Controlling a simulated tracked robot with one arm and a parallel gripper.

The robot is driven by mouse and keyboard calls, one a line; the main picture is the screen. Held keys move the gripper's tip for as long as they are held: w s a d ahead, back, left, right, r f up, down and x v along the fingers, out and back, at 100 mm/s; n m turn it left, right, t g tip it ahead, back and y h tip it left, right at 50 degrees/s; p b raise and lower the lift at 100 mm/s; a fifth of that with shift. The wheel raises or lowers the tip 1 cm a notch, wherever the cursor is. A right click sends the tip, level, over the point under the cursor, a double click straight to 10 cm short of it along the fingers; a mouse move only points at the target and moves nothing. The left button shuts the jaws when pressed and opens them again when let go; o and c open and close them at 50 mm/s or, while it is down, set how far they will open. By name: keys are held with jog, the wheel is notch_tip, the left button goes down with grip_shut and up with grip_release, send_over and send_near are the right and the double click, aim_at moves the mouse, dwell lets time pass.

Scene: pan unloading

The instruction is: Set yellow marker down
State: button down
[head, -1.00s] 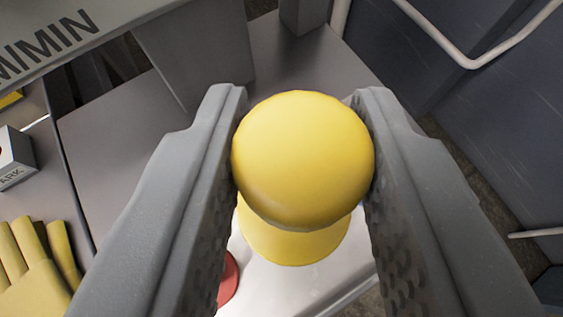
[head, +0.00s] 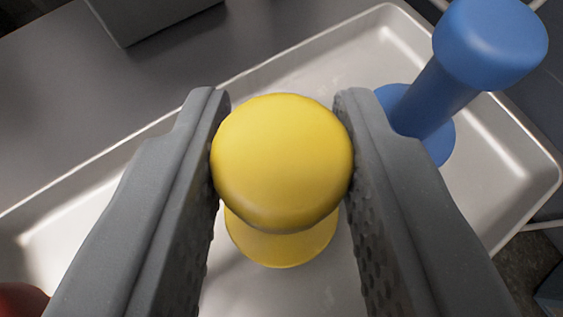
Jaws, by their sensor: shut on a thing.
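The yellow marker (head: 282,160) has a round knob on top and a wider yellow base below it. My gripper (head: 282,150) is shut on its knob, one finger on each side. The marker is over a white shallow tray (head: 400,40). I cannot tell whether its base touches the tray floor. The marker's stem is hidden under the knob.
A blue marker (head: 488,45) of like shape stands in the tray at the right, close to my right finger. A red rounded thing (head: 18,300) shows at the lower left corner. A grey block (head: 150,15) stands on the grey surface behind the tray.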

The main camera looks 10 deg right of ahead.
jog(key=c, duration=1.1)
grip_release()
jog(key=shift+r, duration=0.1)
jog(key=p+v, duration=0.2)
jog(key=v, duration=1)
jog(key=s+a+r+n+t+y, duration=0.1)
jog(key=a+r, duration=0.3)
jog(key=r, duration=0.5)
jog(key=s+a+r+t, duration=0.1)
jog(key=a+r, duration=0.3)
jog(key=r, duration=0.5)
jog(key=s+a+r+n+y, duration=0.1)
jog(key=s+a+r, duration=0.3)
jog(key=r, duration=0.5)
jog(key=s+a+r+t+y, duration=0.1)
jog(key=s+a+r, duration=0.4)
jog(key=r, duration=0.3)
jog(key=shift+s+r+n+t, duration=0.3)
jog(key=shift+s+r+n, duration=0.1)
jog(key=shift+s, duration=0.35)
